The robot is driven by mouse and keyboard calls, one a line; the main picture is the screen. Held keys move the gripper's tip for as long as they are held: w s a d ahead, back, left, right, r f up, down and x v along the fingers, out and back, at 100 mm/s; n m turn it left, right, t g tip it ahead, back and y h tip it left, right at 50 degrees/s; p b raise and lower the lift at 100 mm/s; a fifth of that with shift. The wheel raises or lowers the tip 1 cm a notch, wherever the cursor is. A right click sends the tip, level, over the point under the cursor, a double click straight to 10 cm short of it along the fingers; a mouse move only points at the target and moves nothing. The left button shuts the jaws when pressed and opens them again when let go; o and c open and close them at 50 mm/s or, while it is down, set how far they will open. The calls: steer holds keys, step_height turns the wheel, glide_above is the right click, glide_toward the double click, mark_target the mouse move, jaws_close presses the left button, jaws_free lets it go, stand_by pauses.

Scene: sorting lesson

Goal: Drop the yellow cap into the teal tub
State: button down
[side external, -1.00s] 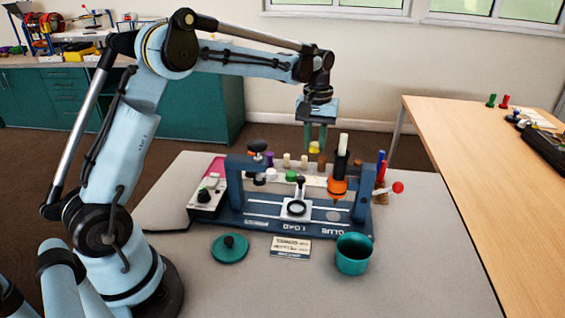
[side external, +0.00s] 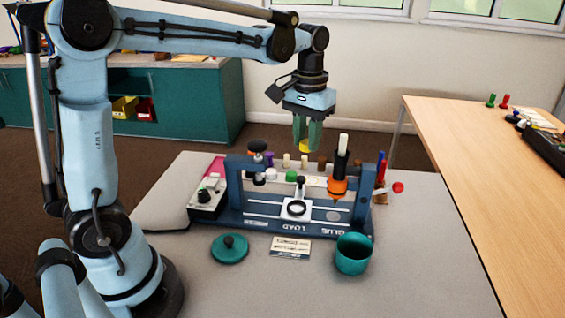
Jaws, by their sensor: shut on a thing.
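My gripper (side external: 307,146) is shut on the yellow cap (side external: 305,147), which shows low between its green fingers. The gripper points down and holds the cap in the air, above the back of the blue fixture. The teal tub (side external: 353,260) stands upright on the grey table at the front right of the fixture, with its open top facing up. The cap is behind the tub and to its left in the picture, and higher. The fingers hide part of the cap. The inside bottom of the tub is not clearly visible.
The blue fixture (side external: 260,223), with an orange-tipped glue nozzle (side external: 338,187), stands between gripper and tub. A teal lid (side external: 230,249) and a label card (side external: 290,247) lie in front. Several small pegs and caps stand in a row behind.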

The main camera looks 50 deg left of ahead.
steer(key=s+d+m, duration=0.2)
steer(key=s+d, duration=0.3)
steer(key=w+d+f+n, duration=0.1)
steer(key=d+f+n, duration=0.2)
steer(key=d, duration=0.5)
steer(key=w+d+f+n, duration=0.1)
steer(key=d+f+n, duration=0.25)
steer(key=d, duration=0.45)
steer(key=shift+a+f, duration=0.2)
steer(key=shift+f, duration=2.05)
steer(key=c, duration=0.8)
jaws_free()
steer(key=shift+r, duration=0.15)
step_height(320, 180, up, 12)
